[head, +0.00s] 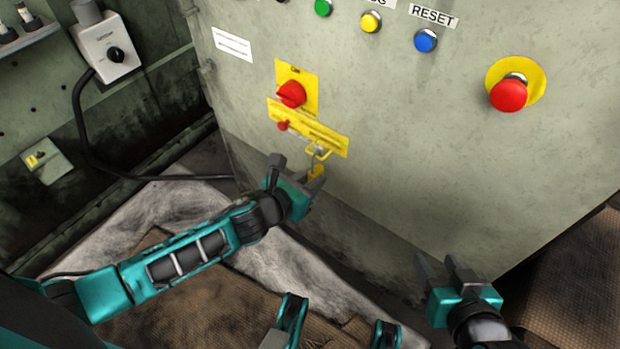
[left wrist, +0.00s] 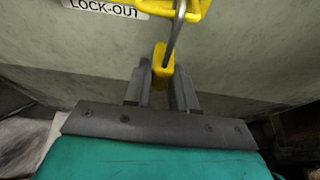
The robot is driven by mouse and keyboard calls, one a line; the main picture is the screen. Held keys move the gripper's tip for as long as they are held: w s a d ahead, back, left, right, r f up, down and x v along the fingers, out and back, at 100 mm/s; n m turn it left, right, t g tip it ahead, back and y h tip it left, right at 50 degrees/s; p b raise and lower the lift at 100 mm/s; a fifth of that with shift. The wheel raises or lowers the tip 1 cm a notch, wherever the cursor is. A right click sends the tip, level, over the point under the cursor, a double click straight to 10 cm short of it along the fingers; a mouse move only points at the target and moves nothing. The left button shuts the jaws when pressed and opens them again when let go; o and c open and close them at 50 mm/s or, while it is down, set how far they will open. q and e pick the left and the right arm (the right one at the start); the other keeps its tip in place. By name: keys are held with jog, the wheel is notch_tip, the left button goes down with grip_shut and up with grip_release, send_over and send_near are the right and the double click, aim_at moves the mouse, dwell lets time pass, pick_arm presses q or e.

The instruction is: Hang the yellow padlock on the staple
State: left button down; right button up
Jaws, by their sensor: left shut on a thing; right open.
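The yellow padlock (head: 316,171) is held between the fingers of my left gripper (head: 296,176), in front of the cabinet. In the left wrist view the padlock body (left wrist: 162,68) sits upright between both fingers of the left gripper (left wrist: 162,88). Its grey shackle (left wrist: 176,35) rises to the yellow staple (left wrist: 172,8), and the two overlap in the picture. I cannot tell whether the shackle passes through it. In the head view the staple (head: 319,150) is just above the padlock, under the yellow plate. My right gripper (head: 447,267) is open and empty at lower right.
A red rotary switch (head: 291,94) on a yellow plate is above the staple. A red emergency stop button (head: 509,94) and several coloured buttons are on the cabinet front (head: 420,140). A black cable (head: 80,130) hangs at left. A LOCK-OUT label (left wrist: 105,7) is beside the staple.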

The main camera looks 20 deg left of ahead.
pick_arm(q)
jog(key=c, duration=1.2)
grip_release()
jog(key=o, duration=0.4)
jog(key=shift+c, duration=0.2)
pick_arm(e)
jog(key=shift+d+f, duration=0.2)
pick_arm(q)
jog(key=p+v, duration=0.3)
jog(key=v, duration=1)
pick_arm(e)
jog(key=shift+s+d+r+h, duration=0.3)
jog(key=shift+d+r, duration=0.2)
jog(key=shift+r, duration=0.3)
